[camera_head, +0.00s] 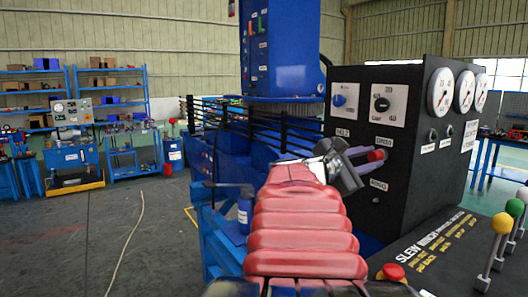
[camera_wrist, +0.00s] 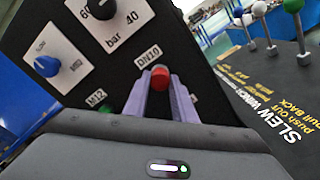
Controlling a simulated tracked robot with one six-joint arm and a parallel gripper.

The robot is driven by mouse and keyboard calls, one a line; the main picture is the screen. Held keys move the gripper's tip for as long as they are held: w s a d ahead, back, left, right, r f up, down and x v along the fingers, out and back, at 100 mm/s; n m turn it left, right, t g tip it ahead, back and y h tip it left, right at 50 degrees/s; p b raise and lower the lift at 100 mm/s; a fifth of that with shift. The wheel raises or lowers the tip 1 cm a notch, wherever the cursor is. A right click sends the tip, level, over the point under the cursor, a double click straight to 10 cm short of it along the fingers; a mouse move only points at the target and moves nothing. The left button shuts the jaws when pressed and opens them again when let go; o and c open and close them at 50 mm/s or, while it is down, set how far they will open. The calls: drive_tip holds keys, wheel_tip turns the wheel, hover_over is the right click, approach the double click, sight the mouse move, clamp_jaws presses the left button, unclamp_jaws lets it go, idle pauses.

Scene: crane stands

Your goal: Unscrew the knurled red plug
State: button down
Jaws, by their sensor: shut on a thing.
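The red plug (camera_head: 376,155) sits low on the front of the black panel, under the DN10 label, in the head view. In the wrist view its round red end (camera_wrist: 160,76) shows at the tips of my gripper's fingers. My gripper (camera_head: 366,161) reaches the panel from the left, and its grey fingers (camera_wrist: 160,88) lie one on each side of the plug, shut on it. The knurling cannot be made out, and the fingers hide the plug's sides. I cannot tell how far it is screwed in.
The black panel (camera_head: 411,195) carries a blue knob (camera_head: 339,100), a black knob (camera_head: 382,104) and round gauges (camera_head: 441,91) above. A console (camera_head: 440,262) with ball-topped levers (camera_head: 502,224) and a red button (camera_head: 393,272) stands at lower right.

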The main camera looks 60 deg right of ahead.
drive_tip(key=shift+v, duration=2)
